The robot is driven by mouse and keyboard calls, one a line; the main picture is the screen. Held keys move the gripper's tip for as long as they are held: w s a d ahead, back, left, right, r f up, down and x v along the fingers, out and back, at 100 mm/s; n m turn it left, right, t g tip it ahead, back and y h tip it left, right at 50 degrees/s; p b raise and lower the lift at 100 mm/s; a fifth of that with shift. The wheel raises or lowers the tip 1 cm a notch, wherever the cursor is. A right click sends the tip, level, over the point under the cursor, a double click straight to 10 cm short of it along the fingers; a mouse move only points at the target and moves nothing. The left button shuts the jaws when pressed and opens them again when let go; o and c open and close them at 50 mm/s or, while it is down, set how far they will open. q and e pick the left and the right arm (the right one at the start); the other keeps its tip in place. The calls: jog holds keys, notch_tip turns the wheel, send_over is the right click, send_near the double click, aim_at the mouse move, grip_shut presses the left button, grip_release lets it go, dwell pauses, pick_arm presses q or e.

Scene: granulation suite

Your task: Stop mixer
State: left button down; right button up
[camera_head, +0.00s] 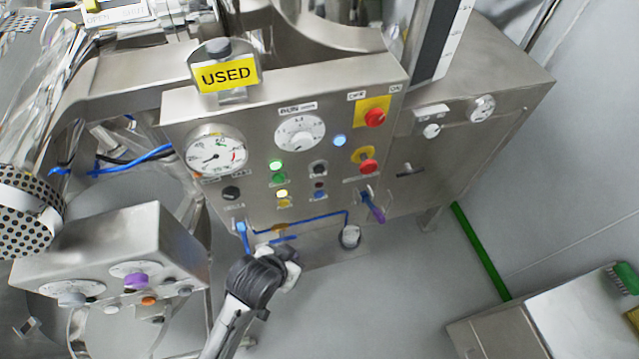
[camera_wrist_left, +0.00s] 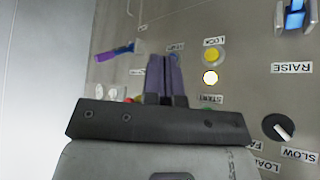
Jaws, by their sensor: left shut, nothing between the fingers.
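The mixer's control panel (camera_head: 250,125) is a steel box with a yellow USED sign. It carries lit green (camera_head: 278,172) and yellow (camera_head: 282,196) controls and a small dark red button (camera_head: 319,186). Red mushroom buttons on yellow plates sit at its right, upper (camera_head: 375,117) and lower (camera_head: 366,163). My left gripper (camera_head: 286,257) is below and in front of the panel. In the left wrist view its shut fingers (camera_wrist_left: 165,78) point at the panel, hiding part of it, with nothing between them. A yellow button (camera_wrist_left: 212,54) is beside them. Contact cannot be told. My right gripper is not in view.
A gauge (camera_head: 217,153) and dial (camera_head: 300,133) are on the panel. A purple-handled lever (camera_head: 374,210) sticks out lower right. Blue lines run along the panel's bottom. A second control box (camera_head: 115,250) stands at left. The grey floor at right is partly clear.

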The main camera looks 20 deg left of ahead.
aim_at(319, 169)
pick_arm(q)
jog(key=w+d+m+t+y+b, duration=0.1)
jog(key=w+d+m+t+b, duration=0.2)
jog(key=w+t, duration=0.7)
notch_tip(319, 169, up, 5)
jog(key=w+d+m+t+h+p, duration=0.1)
jog(key=w+d+m+t+h, duration=0.1)
jog(key=m, duration=0.2)
jog(key=shift+d+r+t, duration=0.15)
jog(key=shift+t, duration=0.15)
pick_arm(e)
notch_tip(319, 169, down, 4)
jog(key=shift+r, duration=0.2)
pick_arm(q)
jog(key=shift+w, duration=0.15)
jog(key=w+a, duration=0.5)
jog(key=w, duration=0.1)
jog(key=shift+w+a, duration=0.35)
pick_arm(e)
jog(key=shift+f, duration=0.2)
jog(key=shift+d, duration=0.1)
